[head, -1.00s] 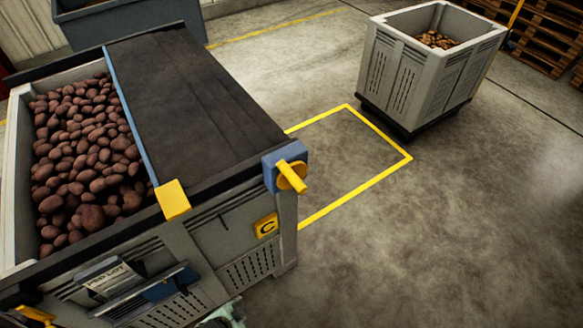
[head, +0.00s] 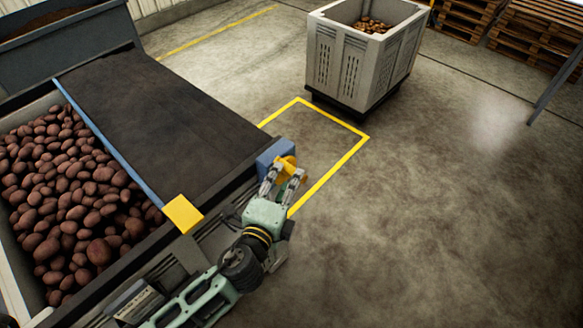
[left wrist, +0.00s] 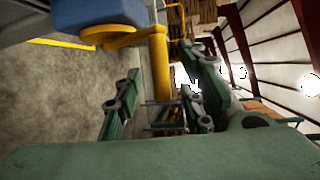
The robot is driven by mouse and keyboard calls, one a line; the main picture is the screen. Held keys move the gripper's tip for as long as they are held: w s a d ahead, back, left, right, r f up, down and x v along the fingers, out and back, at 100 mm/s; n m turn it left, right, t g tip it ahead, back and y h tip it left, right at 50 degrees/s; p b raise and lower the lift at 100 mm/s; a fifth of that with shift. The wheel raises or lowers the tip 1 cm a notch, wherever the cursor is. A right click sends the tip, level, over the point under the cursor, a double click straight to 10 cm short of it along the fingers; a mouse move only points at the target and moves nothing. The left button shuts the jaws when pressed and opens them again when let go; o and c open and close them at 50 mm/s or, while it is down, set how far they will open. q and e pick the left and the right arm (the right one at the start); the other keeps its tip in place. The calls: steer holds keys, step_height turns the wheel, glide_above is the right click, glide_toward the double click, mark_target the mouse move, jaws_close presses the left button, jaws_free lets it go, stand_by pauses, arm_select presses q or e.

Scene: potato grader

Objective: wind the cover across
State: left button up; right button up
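The dark cover (head: 150,110) lies over the right part of the potato box. Its blue front bar (head: 113,152) has a yellow block (head: 183,213) at the near end. The yellow crank (head: 288,163) sits on a blue housing at the box's near right corner. My left gripper (head: 281,181) is at the crank with fingers apart. In the left wrist view, the crank's upright yellow handle (left wrist: 159,65) shows between the spread fingers (left wrist: 161,62), with gaps on both sides. I cannot tell whether they touch it. My right gripper is not in view.
Red-brown potatoes (head: 75,195) lie uncovered left of the bar. A grey crate (head: 360,55) with some potatoes stands beyond a yellow floor outline (head: 345,160). Pallets (head: 530,35) are stacked at the back right. The floor on the right is clear.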

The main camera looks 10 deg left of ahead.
mark_target(291, 172)
arm_select(q)
steer(key=shift+p+x, duration=0.4)
steer(key=shift+x, duration=2.15)
steer(key=shift+s+a, duration=0.1)
steer(key=c, duration=0.9)
steer(key=shift+f, duration=0.1)
jaws_close()
steer(key=shift+f, duration=0.1)
